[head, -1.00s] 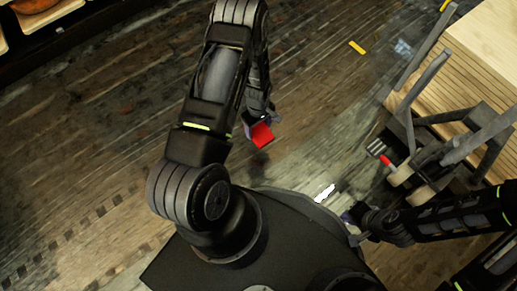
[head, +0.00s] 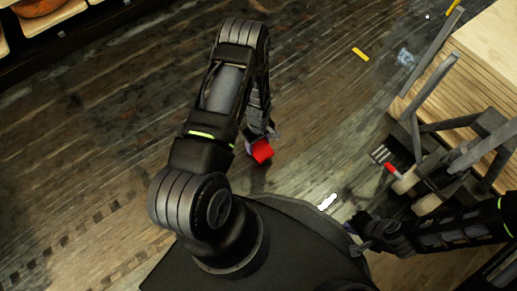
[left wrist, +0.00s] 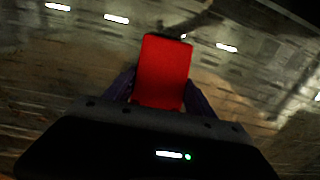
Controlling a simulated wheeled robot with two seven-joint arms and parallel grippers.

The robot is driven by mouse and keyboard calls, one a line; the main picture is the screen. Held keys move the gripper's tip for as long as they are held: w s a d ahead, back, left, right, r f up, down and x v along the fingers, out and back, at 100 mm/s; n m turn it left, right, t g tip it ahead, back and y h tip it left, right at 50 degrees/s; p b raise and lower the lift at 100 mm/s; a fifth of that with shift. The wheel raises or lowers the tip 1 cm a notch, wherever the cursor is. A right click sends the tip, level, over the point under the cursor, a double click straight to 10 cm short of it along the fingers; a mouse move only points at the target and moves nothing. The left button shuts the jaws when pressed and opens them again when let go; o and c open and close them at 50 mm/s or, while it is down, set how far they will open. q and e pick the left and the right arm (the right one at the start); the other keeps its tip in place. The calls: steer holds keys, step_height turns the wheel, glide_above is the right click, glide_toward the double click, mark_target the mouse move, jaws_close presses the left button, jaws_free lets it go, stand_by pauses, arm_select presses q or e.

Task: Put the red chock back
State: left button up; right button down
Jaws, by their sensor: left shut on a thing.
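The red chock (head: 262,151) is a small red block held off to the front of my body. My left gripper (head: 264,140) is shut on it. In the left wrist view the red chock (left wrist: 163,72) stands up between the two dark fingers (left wrist: 160,92), with the floor blurred behind it. My right gripper (head: 352,225) is low at the right, beside my base, and is too small and dark to tell whether it is open.
A stand of grey bars (head: 430,80) with a small red-handled part (head: 392,170) is at the right, next to a light wooden slatted block (head: 485,55). Shelves with a round cheese (head: 35,7) are at the upper left. A yellow strip (head: 360,54) lies on the open wooden floor.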

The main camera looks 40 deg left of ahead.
mark_target(259, 148)
arm_select(q)
steer(key=shift+f+b, duration=0.9)
steer(key=shift+f, duration=0.9)
steer(key=o, duration=1.3)
steer(key=shift+f, duration=0.2)
steer(key=o, duration=0.5)
steer(key=shift+r, duration=0.1)
step_height(259, 148, up, 12)
steer(key=p, duration=0.5)
steer(key=shift+r+p, duration=0.15)
steer(key=shift+p, duration=0.2)
